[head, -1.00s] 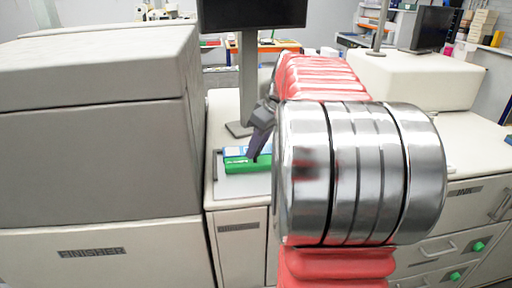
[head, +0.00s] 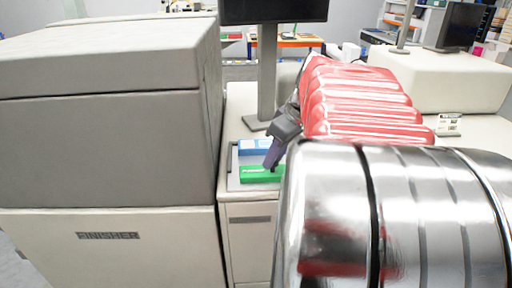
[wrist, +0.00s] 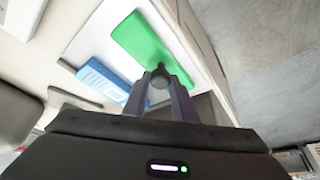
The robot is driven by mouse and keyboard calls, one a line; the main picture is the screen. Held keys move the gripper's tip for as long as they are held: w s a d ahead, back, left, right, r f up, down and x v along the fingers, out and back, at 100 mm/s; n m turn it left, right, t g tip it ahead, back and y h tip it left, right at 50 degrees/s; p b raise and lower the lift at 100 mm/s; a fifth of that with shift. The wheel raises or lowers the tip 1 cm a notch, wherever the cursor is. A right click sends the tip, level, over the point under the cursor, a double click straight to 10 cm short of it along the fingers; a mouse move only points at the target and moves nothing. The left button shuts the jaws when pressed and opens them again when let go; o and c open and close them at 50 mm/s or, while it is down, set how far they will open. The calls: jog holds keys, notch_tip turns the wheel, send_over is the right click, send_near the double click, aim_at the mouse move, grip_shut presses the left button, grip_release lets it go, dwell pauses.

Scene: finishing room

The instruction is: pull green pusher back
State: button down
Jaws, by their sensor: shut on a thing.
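The green pusher (head: 258,175) is a flat bar near the front edge of a light grey tray (head: 234,172) on the cabinet top. In the wrist view the green pusher (wrist: 140,38) has a dark round knob (wrist: 159,78). My gripper (wrist: 160,80) is shut on this knob, one finger on each side. In the head view my gripper (head: 272,165) comes down from the arm onto the right part of the bar. A blue block (head: 254,146) lies behind the pusher, with a strip of bare tray between them. The blue block also shows in the wrist view (wrist: 103,80).
A large grey finisher housing (head: 110,110) stands close on the left. A monitor on a post (head: 267,75) rises behind the tray. My arm hides much of the right side. A pale box-shaped unit (head: 450,80) stands at the back right.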

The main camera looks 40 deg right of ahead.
jog(key=shift+s+a, duration=0.15)
jog(key=shift+s, duration=0.1)
jog(key=c, duration=1.5)
grip_release()
jog(key=shift+o, duration=0.2)
jog(key=v, duration=1.3)
jog(key=shift+r, duration=0.35)
jog(key=shift+s, duration=0.1)
